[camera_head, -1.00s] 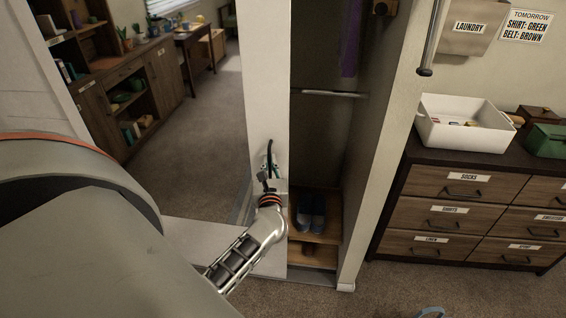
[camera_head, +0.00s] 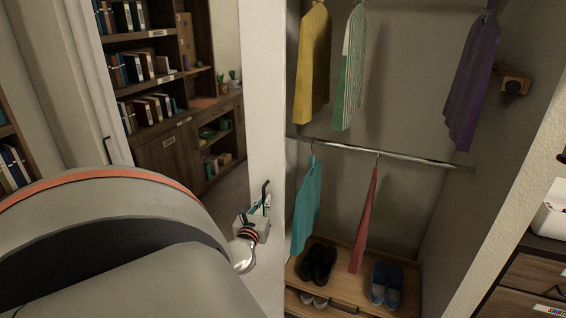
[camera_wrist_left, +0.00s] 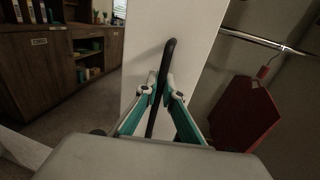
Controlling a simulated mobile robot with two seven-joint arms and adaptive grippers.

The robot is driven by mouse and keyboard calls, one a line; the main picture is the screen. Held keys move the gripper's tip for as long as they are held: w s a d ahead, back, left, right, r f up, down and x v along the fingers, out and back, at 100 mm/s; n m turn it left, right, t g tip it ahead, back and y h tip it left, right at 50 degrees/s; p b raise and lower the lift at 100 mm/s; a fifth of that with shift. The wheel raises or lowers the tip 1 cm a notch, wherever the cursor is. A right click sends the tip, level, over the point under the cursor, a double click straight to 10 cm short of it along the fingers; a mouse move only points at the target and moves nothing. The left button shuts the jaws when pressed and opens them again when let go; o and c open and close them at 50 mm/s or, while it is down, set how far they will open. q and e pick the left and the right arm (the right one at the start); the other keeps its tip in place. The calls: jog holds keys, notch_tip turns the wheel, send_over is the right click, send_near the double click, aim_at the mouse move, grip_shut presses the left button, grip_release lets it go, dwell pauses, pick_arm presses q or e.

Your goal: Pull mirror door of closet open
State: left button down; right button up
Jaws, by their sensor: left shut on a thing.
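A dark bar handle (camera_head: 265,190) is on the pale frame. My left gripper (camera_head: 261,207) is at the handle, partly hidden by my own arm. In the left wrist view, the two fingers of my left gripper (camera_wrist_left: 160,90) close around the dark handle (camera_wrist_left: 168,58), in front of the pale door frame (camera_wrist_left: 185,30). My right gripper is not in view.
The closet holds a chrome rail (camera_head: 395,156), a yellow garment (camera_head: 312,65), a teal garment (camera_head: 306,205), a red one (camera_head: 364,220) and a purple one (camera_head: 470,85). Blue shoes (camera_head: 386,284) stand on a wooden shelf. A dark dresser (camera_head: 515,285) is at the lower right.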

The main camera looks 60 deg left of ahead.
pick_arm(q)
jog(key=shift+s+a+r, duration=0.1)
jog(key=shift+s+a, duration=0.3)
jog(key=shift+a, duration=0.3)
jog(key=shift+s+a+f, duration=0.1)
jog(key=shift+s+a, duration=0.35)
jog(key=shift+a, duration=0.3)
jog(key=shift+s+a+r, duration=0.1)
jog(key=shift+s+a, duration=0.3)
jog(key=shift+a, duration=0.3)
jog(key=c, duration=2.2)
grip_release()
jog(key=shift+s+d, duration=0.3)
jog(key=shift+d, duration=0.05)
send_near(254, 191)
jog(key=v, duration=0.5)
jog(key=shift+s+d, duration=0.2)
jog(key=shift+d, duration=0.1)
